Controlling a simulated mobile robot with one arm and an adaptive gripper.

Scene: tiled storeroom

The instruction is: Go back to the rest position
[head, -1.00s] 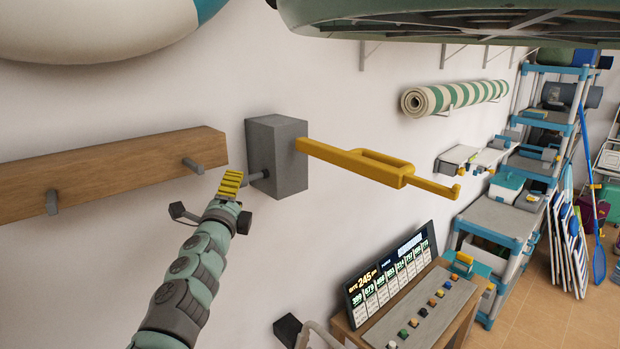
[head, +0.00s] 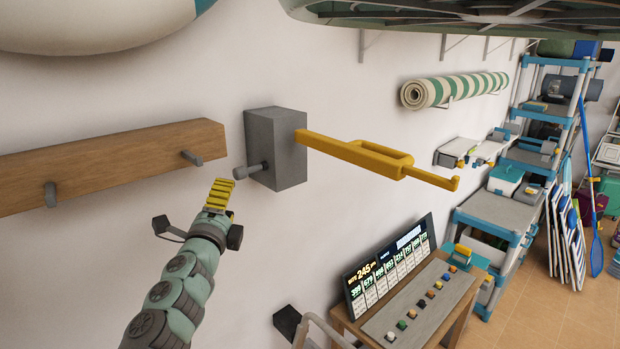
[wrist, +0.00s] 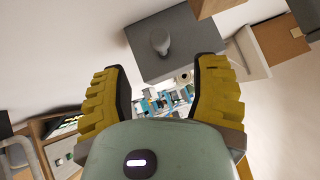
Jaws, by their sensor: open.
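My gripper (head: 217,200) is in front of the white wall, a little left of and below a grey wall box (head: 276,148). In the wrist view my gripper (wrist: 163,95) has its two yellow ridged fingers spread apart with nothing between them. The grey box has a round-ended grey peg (head: 250,171) on its near side, and a yellow arm with a hooked tip (head: 385,160) sticks out to the right. The peg also shows in the wrist view (wrist: 161,42), beyond the fingers. A visible gap lies between my gripper and the peg.
A wooden rail (head: 110,163) with two pegs is on the wall to the left. A bench with a display (head: 390,268) and several coloured buttons stands below right. A rolled striped mat (head: 455,90) and blue-grey shelving (head: 500,212) are farther right. A large rounded object hangs overhead.

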